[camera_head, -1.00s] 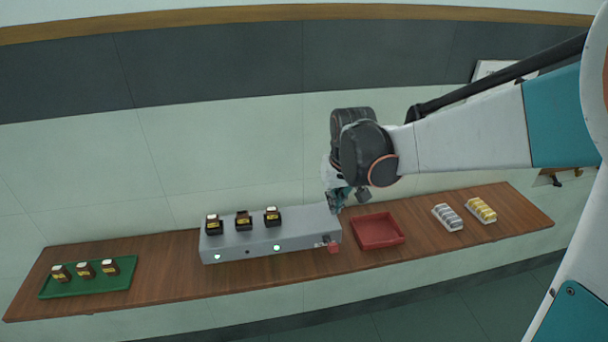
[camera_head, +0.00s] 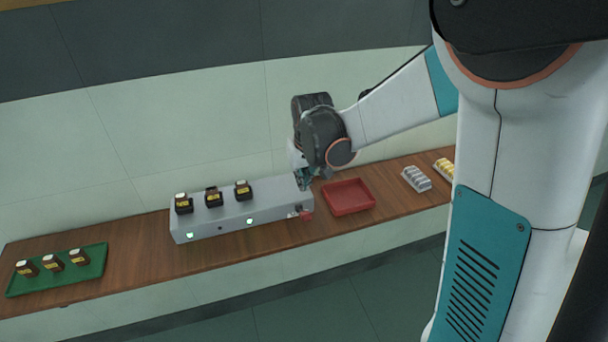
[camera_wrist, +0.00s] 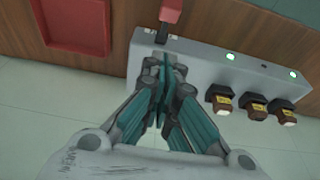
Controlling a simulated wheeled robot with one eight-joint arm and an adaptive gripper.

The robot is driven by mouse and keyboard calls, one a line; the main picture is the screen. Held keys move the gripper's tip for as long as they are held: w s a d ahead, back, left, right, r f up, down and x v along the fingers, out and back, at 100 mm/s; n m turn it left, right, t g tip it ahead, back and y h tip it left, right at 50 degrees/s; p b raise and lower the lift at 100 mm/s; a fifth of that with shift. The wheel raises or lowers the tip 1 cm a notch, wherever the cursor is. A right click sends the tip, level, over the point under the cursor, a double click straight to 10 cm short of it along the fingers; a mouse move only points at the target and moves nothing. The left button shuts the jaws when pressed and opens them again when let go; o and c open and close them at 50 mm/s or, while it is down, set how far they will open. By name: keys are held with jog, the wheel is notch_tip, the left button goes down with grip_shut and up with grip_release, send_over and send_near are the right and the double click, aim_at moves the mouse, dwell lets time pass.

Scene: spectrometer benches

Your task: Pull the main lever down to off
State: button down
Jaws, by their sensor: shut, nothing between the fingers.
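The main lever has a red handle (camera_head: 305,214) at the front right end of a grey box (camera_head: 262,208) on the wooden bench. In the wrist view the red handle (camera_wrist: 171,11) shows at the top, sticking out past the box's edge on a dark stem (camera_wrist: 162,33). My gripper (camera_head: 306,184) is above the right end of the box, behind the lever. In the wrist view my gripper (camera_wrist: 162,62) is shut and empty, its fingertips just short of the stem. I cannot tell whether they touch the box.
Several dark jars (camera_head: 214,199) stand on the box, which has lit green lamps (camera_head: 250,221) on its front. A red tray (camera_head: 348,197) is right of the box, with a grey rack (camera_head: 416,178) beyond. A green tray (camera_head: 85,283) with jars is at the left.

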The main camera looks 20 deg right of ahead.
aim_at(303, 213)
jog(key=x, duration=0.3)
jog(key=shift+f+b, duration=0.3)
jog(key=shift+f, duration=0.1)
jog(key=shift+s+f+b, duration=0.25)
jog(key=shift+s+f, duration=0.2)
jog(key=shift+f, duration=0.45)
jog(key=shift+s+f+b, duration=0.2)
jog(key=shift+s+f, duration=0.25)
jog(key=shift+f, duration=0.4)
jog(key=shift+s+f, duration=0.1)
